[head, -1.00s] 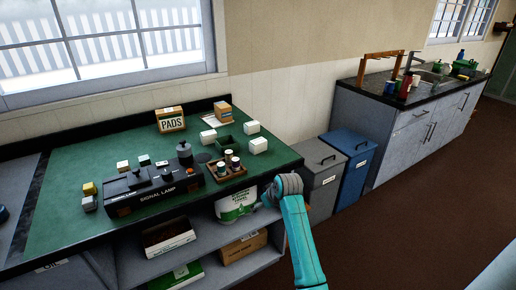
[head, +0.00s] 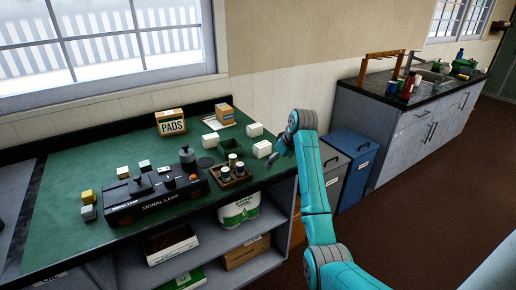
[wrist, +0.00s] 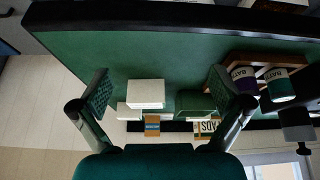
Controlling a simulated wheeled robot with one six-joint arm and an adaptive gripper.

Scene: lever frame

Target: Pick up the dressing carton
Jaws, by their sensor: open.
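Two white cartons stand at the right end of the green bench top. The nearer white carton (head: 262,149) is just left of my gripper (head: 278,153), and the farther one (head: 255,130) is behind it. I cannot read labels on them, so I cannot tell which is the dressing carton. A box marked PADS (head: 171,122) stands at the back. In the wrist view my gripper (wrist: 165,96) is open and empty, fingers wide apart. A white carton (wrist: 146,93) shows between the fingers, beyond them, with another (wrist: 128,112) behind it.
A wooden tray with jars (head: 231,172) is left of the nearer carton, near the front edge. A green tray (wrist: 193,103) and a brown box (wrist: 153,125) show in the wrist view. Two bins stand right of the bench.

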